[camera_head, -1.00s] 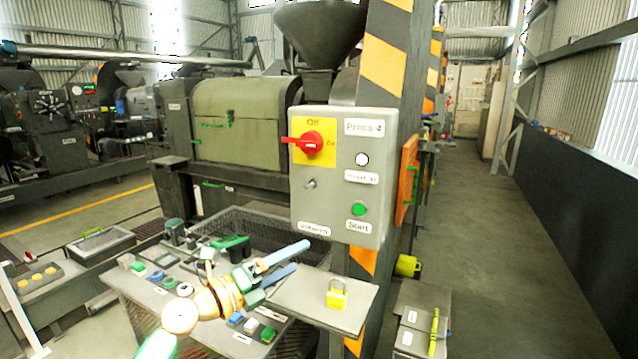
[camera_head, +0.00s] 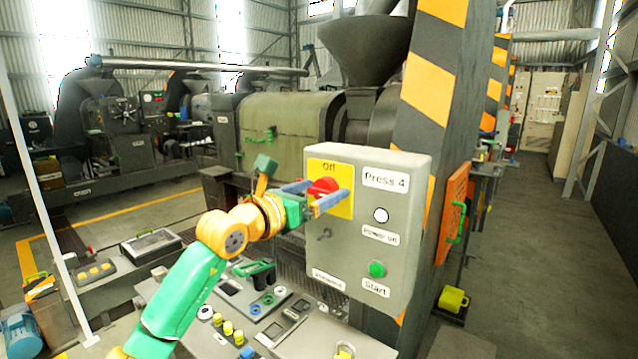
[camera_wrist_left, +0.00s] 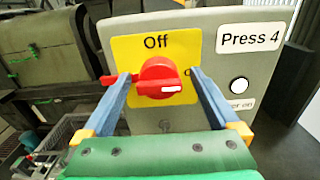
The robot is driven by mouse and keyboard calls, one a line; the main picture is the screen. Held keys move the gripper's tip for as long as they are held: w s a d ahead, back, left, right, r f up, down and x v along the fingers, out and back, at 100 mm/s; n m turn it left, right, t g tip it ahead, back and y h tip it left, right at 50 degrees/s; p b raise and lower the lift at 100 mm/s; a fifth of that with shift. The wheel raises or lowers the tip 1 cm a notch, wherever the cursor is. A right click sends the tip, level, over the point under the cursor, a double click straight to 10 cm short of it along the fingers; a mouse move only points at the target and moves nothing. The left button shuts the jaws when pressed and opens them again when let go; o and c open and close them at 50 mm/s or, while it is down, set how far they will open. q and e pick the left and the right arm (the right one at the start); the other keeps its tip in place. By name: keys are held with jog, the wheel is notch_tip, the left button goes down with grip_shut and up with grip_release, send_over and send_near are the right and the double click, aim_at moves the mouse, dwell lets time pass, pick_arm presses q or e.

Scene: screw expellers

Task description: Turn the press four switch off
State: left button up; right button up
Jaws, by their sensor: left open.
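The press four switch is a red rotary knob (camera_head: 324,186) on a yellow plate (camera_head: 341,168) at the upper left of the grey Press 4 box (camera_head: 372,238). In the left wrist view the knob (camera_wrist_left: 158,75) has its white mark pointing right, away from the "Off" label above. A red tail sticks out left past one finger. My left gripper (camera_head: 322,193) is open, its blue fingers on either side of the knob. I cannot tell whether they touch it. The fingers partly hide the plate and its right-hand label. My right gripper is out of view.
The box also carries a white lamp (camera_head: 381,215), a green Start button (camera_head: 377,269) and a small toggle (camera_head: 324,234) below the knob. A bench panel (camera_head: 262,305) with buttons lies beneath. A striped post (camera_head: 438,75) stands behind. The aisle at right is clear.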

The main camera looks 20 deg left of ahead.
pick_arm(q)
jog(key=shift+s+a, duration=0.2)
jog(key=c, duration=1.4)
jog(key=shift+o, duration=0.2)
jog(key=n+b, duration=0.2)
jog(key=n, duration=0.1)
jog(key=shift+f+n, duration=0.1)
jog(key=shift+n, duration=0.2)
jog(key=n+b, duration=0.1)
jog(key=n, duration=0.3)
jog(key=shift+a+n+b, duration=0.1)
jog(key=shift+n+b, duration=0.2)
jog(key=n, duration=0.5)
jog(key=shift+w+a+b, duration=0.1)
jog(key=shift+b, duration=0.3)
jog(key=shift+n, duration=2.3)
